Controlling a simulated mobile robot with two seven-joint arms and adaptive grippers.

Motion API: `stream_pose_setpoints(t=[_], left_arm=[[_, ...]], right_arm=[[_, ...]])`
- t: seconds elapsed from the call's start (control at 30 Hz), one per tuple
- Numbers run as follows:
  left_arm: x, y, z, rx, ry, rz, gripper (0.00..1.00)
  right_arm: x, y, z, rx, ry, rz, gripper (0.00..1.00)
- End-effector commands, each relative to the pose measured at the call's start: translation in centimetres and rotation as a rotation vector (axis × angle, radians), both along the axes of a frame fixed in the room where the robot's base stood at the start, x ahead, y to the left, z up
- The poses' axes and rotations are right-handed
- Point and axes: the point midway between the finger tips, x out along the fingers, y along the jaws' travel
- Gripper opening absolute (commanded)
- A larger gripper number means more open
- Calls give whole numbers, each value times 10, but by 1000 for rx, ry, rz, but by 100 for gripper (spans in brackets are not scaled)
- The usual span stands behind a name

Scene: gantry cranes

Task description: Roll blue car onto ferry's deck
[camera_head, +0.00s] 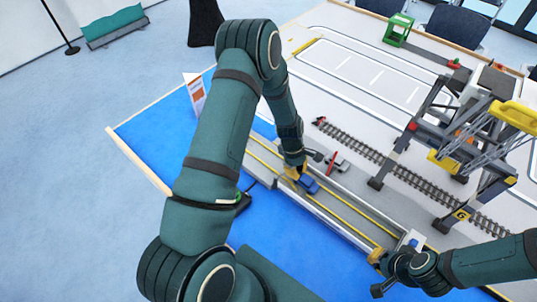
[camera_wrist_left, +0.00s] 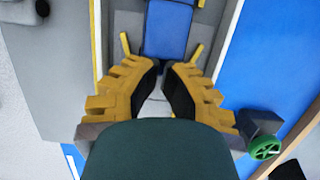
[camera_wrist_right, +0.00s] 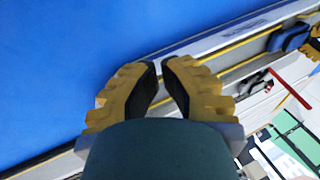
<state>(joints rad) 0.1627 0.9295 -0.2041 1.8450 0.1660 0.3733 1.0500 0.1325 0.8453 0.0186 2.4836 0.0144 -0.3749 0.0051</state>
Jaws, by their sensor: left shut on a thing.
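The blue car (camera_head: 309,184) sits on a long grey deck with yellow lines and white sides, which looks like the ferry (camera_head: 355,210). The deck lies beside the blue water area. My left gripper (camera_head: 294,172) is down at the car's near end; in the left wrist view the blue car (camera_wrist_left: 168,30) is straight ahead of the fingertips (camera_wrist_left: 162,66), which are almost together against it. The exact grip is hidden. My right gripper (camera_head: 377,257) is by the deck's lower right end, its fingertips (camera_wrist_right: 160,62) almost together with nothing visible between them.
A grey-white car (camera_head: 342,164) stands beside a red barrier (camera_head: 332,158). A rail track (camera_head: 365,152) and a grey gantry crane (camera_head: 450,130) with yellow parts stand to the right.

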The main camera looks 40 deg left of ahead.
Motion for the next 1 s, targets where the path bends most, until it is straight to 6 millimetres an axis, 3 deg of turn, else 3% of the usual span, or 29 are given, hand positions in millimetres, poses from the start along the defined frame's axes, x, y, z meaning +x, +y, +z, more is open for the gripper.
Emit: stream_pose_setpoints(t=[1.0], left_arm=[[-4, -46, 0, -1, 0, -2, 0]], right_arm=[[0, 0, 3, 0, 0, 0, 0]])
